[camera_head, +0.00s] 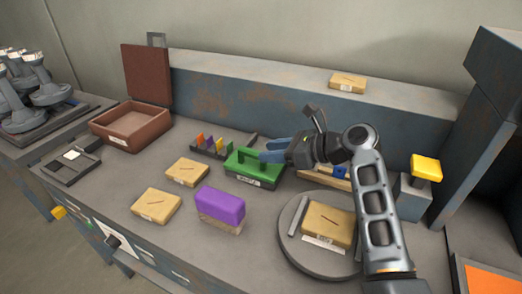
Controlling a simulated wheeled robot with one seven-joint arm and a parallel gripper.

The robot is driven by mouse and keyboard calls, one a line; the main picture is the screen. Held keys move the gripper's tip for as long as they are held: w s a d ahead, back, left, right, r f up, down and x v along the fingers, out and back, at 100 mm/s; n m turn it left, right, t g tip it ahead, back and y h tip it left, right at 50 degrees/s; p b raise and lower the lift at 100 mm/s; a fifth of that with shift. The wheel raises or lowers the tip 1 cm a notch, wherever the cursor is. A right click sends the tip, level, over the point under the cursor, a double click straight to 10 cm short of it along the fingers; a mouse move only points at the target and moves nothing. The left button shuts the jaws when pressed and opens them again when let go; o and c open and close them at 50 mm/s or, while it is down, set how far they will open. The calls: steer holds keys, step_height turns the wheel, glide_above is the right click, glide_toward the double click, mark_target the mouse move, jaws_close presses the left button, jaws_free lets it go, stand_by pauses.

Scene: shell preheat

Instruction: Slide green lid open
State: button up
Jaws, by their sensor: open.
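The green lid (242,160) lies on a dark, labelled base in the middle of the bench and has a raised handle on top. It looks shut over the base. My gripper (266,151) reaches in from the right, with its blue fingers pointing left at the lid's right side. The fingers are open. They overlap the right end of the lid in this view, and I cannot tell whether they touch it. My gripper hides part of the lid's right end.
A purple block (220,204) and tan blocks (157,205) sit in front. A round plate (290,248) with a tan block is at the right. A small coloured rack (211,146) stands behind left of the lid. An open brown box (132,124) is further left.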

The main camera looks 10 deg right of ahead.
mark_target(253, 152)
steer(key=shift+x, duration=2)
steer(key=shift+c, duration=0.2)
jaws_close()
